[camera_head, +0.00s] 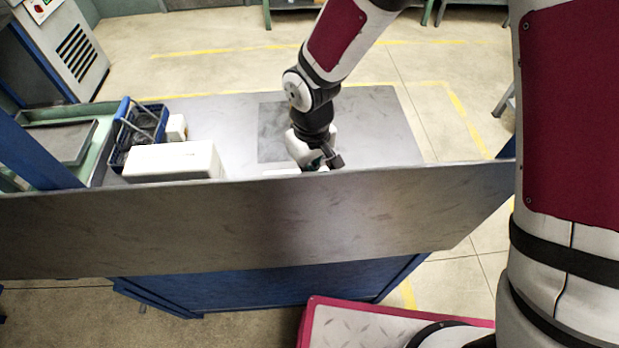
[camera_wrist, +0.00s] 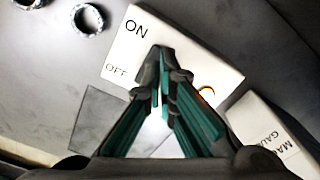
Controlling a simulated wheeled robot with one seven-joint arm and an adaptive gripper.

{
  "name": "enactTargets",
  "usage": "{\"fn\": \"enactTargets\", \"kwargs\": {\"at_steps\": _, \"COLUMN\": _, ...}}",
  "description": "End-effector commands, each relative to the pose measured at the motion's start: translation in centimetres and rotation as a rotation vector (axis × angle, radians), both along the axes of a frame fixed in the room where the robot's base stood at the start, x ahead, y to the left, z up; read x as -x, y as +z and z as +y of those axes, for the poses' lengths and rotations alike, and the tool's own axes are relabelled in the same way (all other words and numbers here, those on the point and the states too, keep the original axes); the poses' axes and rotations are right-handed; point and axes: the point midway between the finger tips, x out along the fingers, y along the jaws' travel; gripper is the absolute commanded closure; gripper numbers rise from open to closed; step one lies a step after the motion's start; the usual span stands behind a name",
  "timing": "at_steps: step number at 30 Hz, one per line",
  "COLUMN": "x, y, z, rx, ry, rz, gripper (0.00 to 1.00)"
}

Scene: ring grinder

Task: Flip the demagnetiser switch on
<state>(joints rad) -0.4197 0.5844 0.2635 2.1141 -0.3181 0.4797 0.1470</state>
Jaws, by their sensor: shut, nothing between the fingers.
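The demagnetiser (camera_wrist: 215,72) is a white box in the wrist view, with "ON" printed above "OFF" on its top and an orange-lit round part near its right side. My gripper (camera_wrist: 160,58) is shut and empty, its fingertips over the box just right of the two labels. The switch cannot be made out; the dark fingers cover that part of the box. I cannot tell whether the tips touch it. In the head view, my gripper (camera_head: 328,160) is low behind the grey panel's top edge, which hides most of what lies under it.
A white gauge box (camera_wrist: 270,135) lies right of the demagnetiser, and metal rings (camera_wrist: 88,19) lie at upper left. In the head view, the grey upright panel (camera_head: 240,222) stands in front; a blue basket (camera_head: 120,150) and a white box (camera_head: 175,160) are at left.

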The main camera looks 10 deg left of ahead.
Motion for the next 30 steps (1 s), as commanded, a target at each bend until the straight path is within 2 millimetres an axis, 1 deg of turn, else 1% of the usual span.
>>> {"fn": "enactTargets", "kwargs": {"at_steps": 1, "x": 0.1, "y": 0.5, "z": 0.0, "rx": -0.001, "ry": -0.001, "rz": -0.001, "gripper": 1.00}}
{"fn": "enactTargets", "kwargs": {"at_steps": 18, "x": 0.0, "y": 4.5, "z": 0.0, "rx": -0.001, "ry": -0.001, "rz": -0.001, "gripper": 1.00}}
{"fn": "enactTargets", "kwargs": {"at_steps": 22, "x": 0.0, "y": 4.9, "z": 0.0, "rx": 0.000, "ry": -0.001, "rz": 0.000, "gripper": 1.00}}
{"fn": "enactTargets", "kwargs": {"at_steps": 30, "x": 0.0, "y": 4.9, "z": 0.0, "rx": -0.001, "ry": -0.001, "rz": 0.001, "gripper": 1.00}}
